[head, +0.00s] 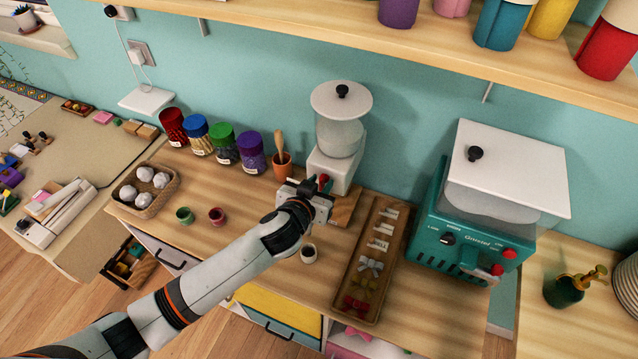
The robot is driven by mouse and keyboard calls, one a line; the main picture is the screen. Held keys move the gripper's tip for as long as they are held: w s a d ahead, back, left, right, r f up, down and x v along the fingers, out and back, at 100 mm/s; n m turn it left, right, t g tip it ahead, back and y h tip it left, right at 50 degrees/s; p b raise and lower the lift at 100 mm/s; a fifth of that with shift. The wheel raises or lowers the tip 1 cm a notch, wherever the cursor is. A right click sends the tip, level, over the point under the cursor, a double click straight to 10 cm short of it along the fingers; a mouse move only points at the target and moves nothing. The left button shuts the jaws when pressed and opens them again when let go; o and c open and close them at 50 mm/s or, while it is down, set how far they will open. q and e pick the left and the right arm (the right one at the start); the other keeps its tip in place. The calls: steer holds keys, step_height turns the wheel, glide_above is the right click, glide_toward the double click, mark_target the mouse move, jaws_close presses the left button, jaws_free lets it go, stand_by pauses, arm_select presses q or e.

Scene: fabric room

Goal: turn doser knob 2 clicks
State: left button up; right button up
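The doser (341,135) stands against the wall at the middle of the counter. It has a white base, a clear hopper and a pale round lid with a black handle. Its red knob (324,181) shows low on its front. My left gripper (322,190) is right at the knob, in front of the base. The gripper body and wrist hide the fingertips, so I cannot tell whether they touch or grip the knob. A small white cup (309,253) with dark contents stands on the counter below the gripper. My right gripper is out of view.
A wooden tray (345,286) of bows and labels lies right of my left gripper. A teal machine (462,250) stands further right. A shelf (400,40) overhangs the back.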

arm_select(q)
jaws_close()
steer(key=shift+d+m, duration=0.1)
steer(key=shift+m, duration=0.2)
steer(key=shift+s+d+m+t+y+b, duration=0.1)
steer(key=shift+m+t+y+b, duration=0.2)
steer(key=shift+m+y, duration=0.45)
steer(key=shift+d+f+m+t+y+b, duration=0.15)
steer(key=shift+m+t+y+b, duration=0.4)
steer(key=shift+m, duration=0.5)
steer(key=m+b, duration=0.1)
steer(key=m+t+y+b, duration=0.1)
steer(key=m+b, duration=0.1)
steer(key=m, duration=0.1)
steer(key=shift+s+d+f+t+y, duration=0.1)
steer(key=shift+f+t+y, duration=0.15)
steer(key=shift+y, duration=0.05)
steer(key=m+t+b, duration=0.1)
steer(key=m+b, duration=0.2)
steer(key=shift+d+m+t+y+b, duration=0.1)
steer(key=shift+m+t+y+b, duration=0.3)
